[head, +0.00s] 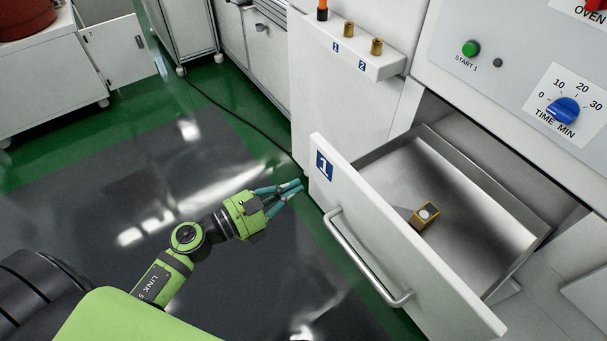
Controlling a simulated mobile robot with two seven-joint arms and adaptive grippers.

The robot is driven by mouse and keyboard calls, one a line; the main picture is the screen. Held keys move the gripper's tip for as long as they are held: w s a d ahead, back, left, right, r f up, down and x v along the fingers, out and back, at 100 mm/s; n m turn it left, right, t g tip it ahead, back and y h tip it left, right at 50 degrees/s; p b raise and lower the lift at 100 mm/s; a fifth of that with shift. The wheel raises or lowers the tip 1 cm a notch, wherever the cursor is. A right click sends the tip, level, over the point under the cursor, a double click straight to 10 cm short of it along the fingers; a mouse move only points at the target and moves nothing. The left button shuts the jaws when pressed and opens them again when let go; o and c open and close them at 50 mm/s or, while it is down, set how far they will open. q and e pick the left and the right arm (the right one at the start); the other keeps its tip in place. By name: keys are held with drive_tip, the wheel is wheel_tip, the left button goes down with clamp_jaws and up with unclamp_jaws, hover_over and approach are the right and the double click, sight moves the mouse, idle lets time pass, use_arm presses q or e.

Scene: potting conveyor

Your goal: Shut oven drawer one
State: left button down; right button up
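Oven drawer one (400,235) is pulled open, with a white front, a blue "1" label and a steel bar handle (365,262). Its metal tray interior holds a small yellow-edged block with a round pale top (425,214). My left gripper (299,186), green with teal fingers, is to the left of the drawer front, near its labelled end. It looks apart from the drawer and the handle. Its fingers lie close together and I see nothing held; the gap between them is unclear. My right gripper is not in view.
The oven panel (510,65) above the drawer carries a green start button (470,48) and a blue time knob (563,110). A small shelf (355,50) with pegs labelled 1 and 2 is at the upper middle. A cable lies on the floor. The floor at left is open.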

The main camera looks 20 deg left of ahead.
sight(315, 177)
use_arm(q)
drive_tip(key=shift+p+x, duration=0.4)
drive_tip(key=shift+x, duration=1.25)
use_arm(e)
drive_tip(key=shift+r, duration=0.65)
